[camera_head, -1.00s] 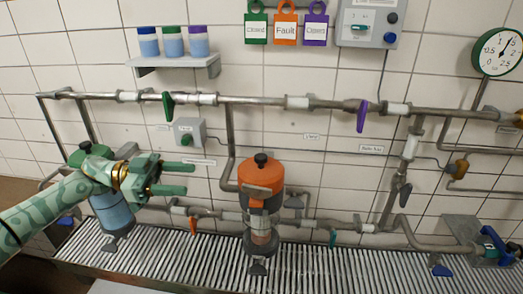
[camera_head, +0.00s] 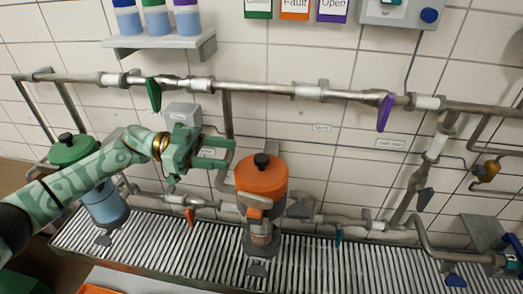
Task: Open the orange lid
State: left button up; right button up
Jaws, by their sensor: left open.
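The orange lid (camera_head: 262,180) with a black knob (camera_head: 262,160) sits on the clear canister (camera_head: 262,232) at the middle of the view. An orange latch shows on its front. My left gripper (camera_head: 222,153) is open and empty. Its two green fingers point right, to the left of the lid and apart from it in the picture. My right gripper does not show.
A green-lidded canister (camera_head: 73,150) with blue contents stands at the left, partly behind my arm. Pipes with a green handle (camera_head: 153,93) and a purple handle (camera_head: 385,112) run along the tiled wall. A ribbed grating (camera_head: 170,247) lies below.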

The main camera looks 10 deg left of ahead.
aim_at(262, 157)
pick_arm(q)
jog(key=d+p, duration=0.1)
jog(key=d, duration=0.7)
jog(key=shift+d, duration=0.25)
jog(key=shift+w+d, duration=0.1)
jog(key=shift+d, duration=0.3)
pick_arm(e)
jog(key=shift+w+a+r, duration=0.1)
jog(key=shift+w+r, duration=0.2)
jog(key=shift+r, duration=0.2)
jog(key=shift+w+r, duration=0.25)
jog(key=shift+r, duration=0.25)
pick_arm(q)
jog(key=shift+p, duration=0.3)
grip_shut()
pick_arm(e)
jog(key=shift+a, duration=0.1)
